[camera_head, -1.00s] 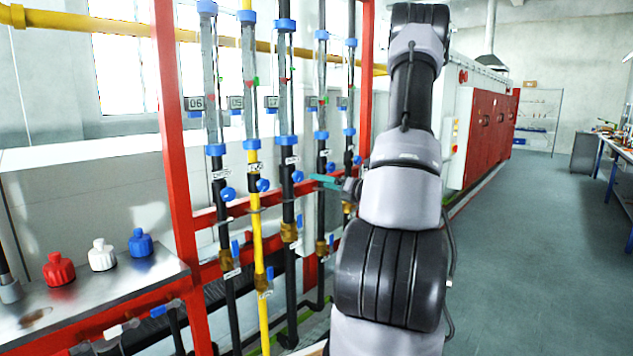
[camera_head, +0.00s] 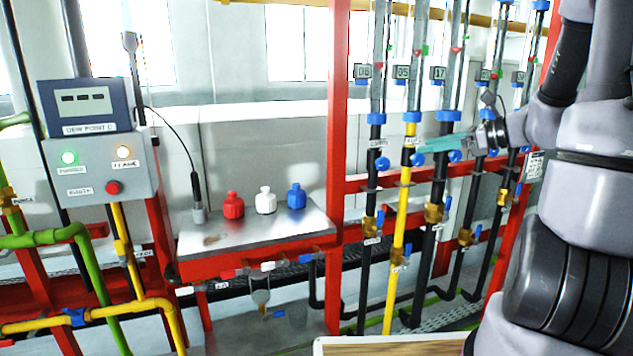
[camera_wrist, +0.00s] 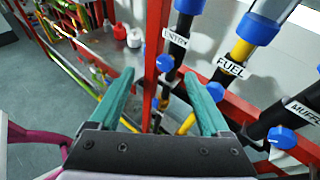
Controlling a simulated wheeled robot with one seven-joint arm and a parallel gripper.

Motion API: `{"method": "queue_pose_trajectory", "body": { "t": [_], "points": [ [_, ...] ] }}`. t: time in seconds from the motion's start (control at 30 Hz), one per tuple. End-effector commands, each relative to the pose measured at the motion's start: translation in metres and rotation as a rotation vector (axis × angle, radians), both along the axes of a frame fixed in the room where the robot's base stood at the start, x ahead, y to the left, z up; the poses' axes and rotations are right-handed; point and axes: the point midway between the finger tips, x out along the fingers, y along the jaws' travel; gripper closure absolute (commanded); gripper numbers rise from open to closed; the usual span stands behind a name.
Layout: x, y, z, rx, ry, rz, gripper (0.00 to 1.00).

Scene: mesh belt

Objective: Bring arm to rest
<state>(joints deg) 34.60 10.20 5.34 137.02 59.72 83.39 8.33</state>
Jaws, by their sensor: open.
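My gripper (camera_head: 424,146) has teal fingers and shows from the side in the head view, in front of the flowmeter pipes at the right. In the wrist view my gripper (camera_wrist: 160,76) is open, its two fingers spread with nothing between them. My arm (camera_head: 590,200) is bent and raised at the right edge of the head view. Beyond the fingers are the FUEL pipe (camera_wrist: 241,48) and the ENTRY pipe (camera_wrist: 177,47). I cannot tell how far the fingertips are from the pipes.
A red frame post (camera_head: 338,180) stands left of the pipes. A metal shelf (camera_head: 245,236) bears red (camera_head: 233,206), white (camera_head: 265,200) and blue (camera_head: 296,196) bottle-like items. A control box (camera_head: 100,168) is at the left. A wooden-topped surface (camera_head: 390,346) shows at the bottom.

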Motion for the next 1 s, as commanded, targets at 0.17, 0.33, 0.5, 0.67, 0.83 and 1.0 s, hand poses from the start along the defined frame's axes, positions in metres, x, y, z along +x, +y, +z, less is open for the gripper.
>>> {"method": "queue_pose_trajectory", "body": {
  "t": [0.17,0.33,0.5,0.67,0.83,1.0],
  "points": [
    [-0.063,0.056,0.019,-0.400,-0.154,0.337,0.19],
    [-0.117,0.072,0.031,-0.783,-0.343,0.613,0.19],
    [-0.156,0.065,0.050,-1.163,-0.567,0.831,0.19],
    [-0.176,0.052,0.073,-1.451,-0.755,0.956,0.19],
    [-0.185,0.043,0.089,-1.617,-0.862,1.007,0.19],
    [-0.187,0.041,0.092,-1.650,-0.882,1.019,0.19]
  ]
}}
